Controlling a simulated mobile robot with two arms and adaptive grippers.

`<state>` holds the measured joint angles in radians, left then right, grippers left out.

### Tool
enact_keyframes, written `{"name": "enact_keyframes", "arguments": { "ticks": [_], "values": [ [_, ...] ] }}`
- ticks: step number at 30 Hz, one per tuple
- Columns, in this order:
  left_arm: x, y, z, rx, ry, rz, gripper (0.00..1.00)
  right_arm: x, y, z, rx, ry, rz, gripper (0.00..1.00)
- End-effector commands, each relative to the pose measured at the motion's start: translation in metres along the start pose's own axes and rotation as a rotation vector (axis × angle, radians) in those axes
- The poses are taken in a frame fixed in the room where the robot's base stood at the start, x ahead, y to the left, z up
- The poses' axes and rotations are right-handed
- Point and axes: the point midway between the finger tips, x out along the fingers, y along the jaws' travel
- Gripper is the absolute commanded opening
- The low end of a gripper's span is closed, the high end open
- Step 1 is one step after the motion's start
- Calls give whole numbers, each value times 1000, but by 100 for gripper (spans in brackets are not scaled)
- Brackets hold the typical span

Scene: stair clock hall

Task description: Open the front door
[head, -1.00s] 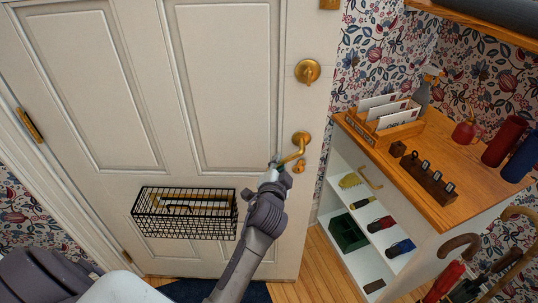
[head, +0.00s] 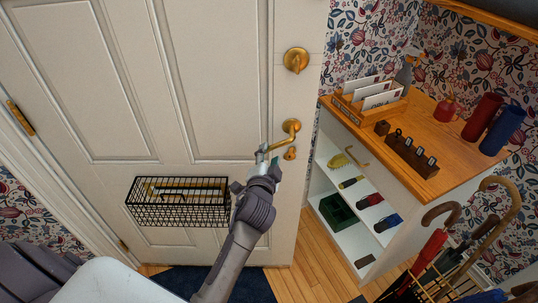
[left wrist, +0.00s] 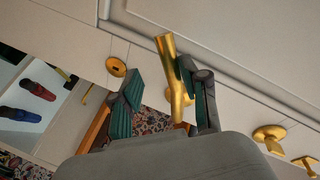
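The white panelled front door (head: 110,90) fills the left and middle of the head view. Its brass lever handle (head: 280,137) slopes down to the left from its round rose. My left gripper (head: 264,156) is at the lever's free end. In the left wrist view, my left gripper (left wrist: 160,78) is open with its two fingers apart. The brass lever (left wrist: 174,80) lies between them, close to the right finger and clear of the left. A brass keyhole plate (head: 289,153) sits below the lever and a brass deadbolt (head: 296,60) above. My right gripper is not in view.
A black wire basket (head: 180,202) hangs on the door, left of my gripper. A white shelf unit with a wooden top (head: 440,130) stands to the right, holding letters and bottles. Umbrellas (head: 430,250) stand at the lower right. A dark blue mat (head: 215,285) lies below the door.

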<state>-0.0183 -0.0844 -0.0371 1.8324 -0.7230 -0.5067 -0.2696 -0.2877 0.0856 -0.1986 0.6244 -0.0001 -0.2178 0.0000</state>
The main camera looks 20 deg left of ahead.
Motion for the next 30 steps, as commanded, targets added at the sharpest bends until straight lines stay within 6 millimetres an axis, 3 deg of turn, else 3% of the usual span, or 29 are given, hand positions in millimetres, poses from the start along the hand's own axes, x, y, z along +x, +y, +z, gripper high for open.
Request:
{"name": "enact_keyframes", "arguments": {
  "ticks": [1, 5, 16, 27, 30],
  "values": [
    [-1, 2, 0, -1, 0, 4, 41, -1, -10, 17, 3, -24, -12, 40],
    [-13, 3, 0, -1, 0, 6, 41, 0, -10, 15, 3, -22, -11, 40],
    [-69, 1, -2, -2, 0, 1, 41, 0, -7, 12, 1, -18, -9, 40],
    [-73, -1, 0, -2, -1, 0, 41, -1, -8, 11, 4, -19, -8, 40],
    [-72, 3, 2, -2, -3, 9, 41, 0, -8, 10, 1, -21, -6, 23]
  ]
}}
